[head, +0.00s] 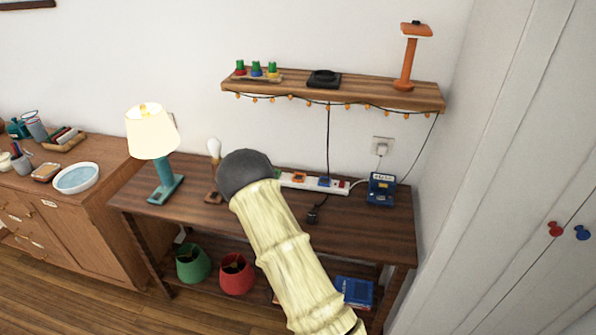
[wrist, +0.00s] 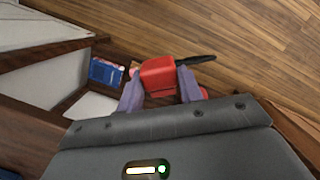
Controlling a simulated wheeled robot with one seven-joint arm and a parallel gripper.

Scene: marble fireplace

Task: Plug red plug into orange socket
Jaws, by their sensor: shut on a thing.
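The red plug (wrist: 158,74) is between the fingers of my gripper (wrist: 160,86) in the wrist view, with a dark cord or strain relief running off to the right. My gripper is shut on it. In the head view the gripper and red plug are hidden behind my pale arm. The white power strip (head: 340,187) lies along the back of the wooden table. Its orange socket (head: 299,178) shows just right of my arm, left of a blue socket (head: 324,182). The strip's left end is hidden by my arm. No socket is identifiable in the wrist view.
The table (head: 370,225) carries a lit lamp (head: 153,135), a bulb on a stand (head: 214,150), a black plug (head: 313,213) and a blue device (head: 382,188). A wall shelf (head: 340,92) hangs above. Lampshades (head: 237,273) and blue books (head: 355,291) are below.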

